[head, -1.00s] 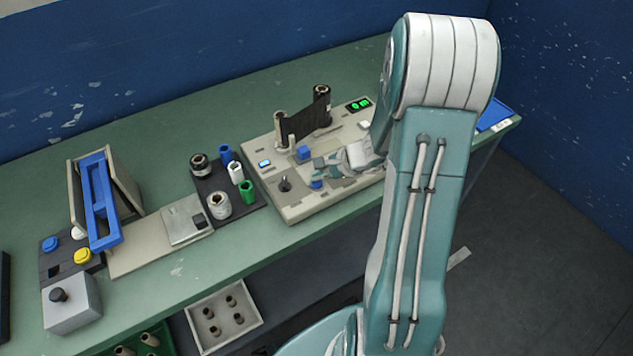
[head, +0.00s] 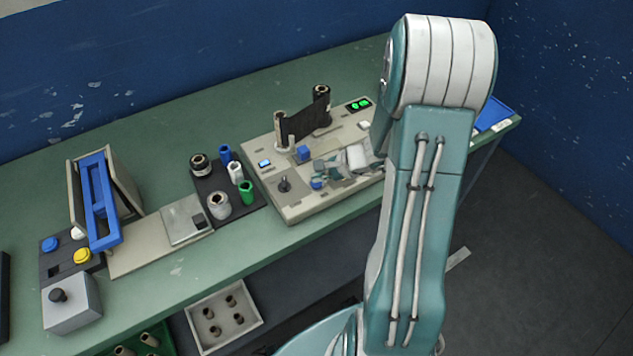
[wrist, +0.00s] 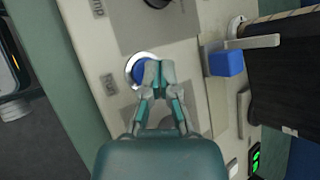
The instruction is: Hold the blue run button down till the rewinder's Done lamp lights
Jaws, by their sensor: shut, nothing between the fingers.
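The rewinder (head: 293,210) is a beige machine on the green bench, with a dark web (head: 305,122) between two upright rolls. Its blue run button (head: 316,184) shows at the front; in the wrist view the button (wrist: 139,71) sits in a white ring beside a "Run" label. My gripper (head: 322,170) is shut and empty, pointing down at the button. In the wrist view its fingertips (wrist: 159,70) overlap the button's right side; I cannot tell whether they touch or press it. A green readout (head: 360,104) is lit, too small to read. I cannot pick out the Done lamp.
A blue block (wrist: 226,63) stands close to the right of my fingers in the wrist view. A black knob (head: 284,184) is left of the button. A dark rack (head: 228,190) with several coloured cores and a blue-framed device (head: 100,200) stand farther left.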

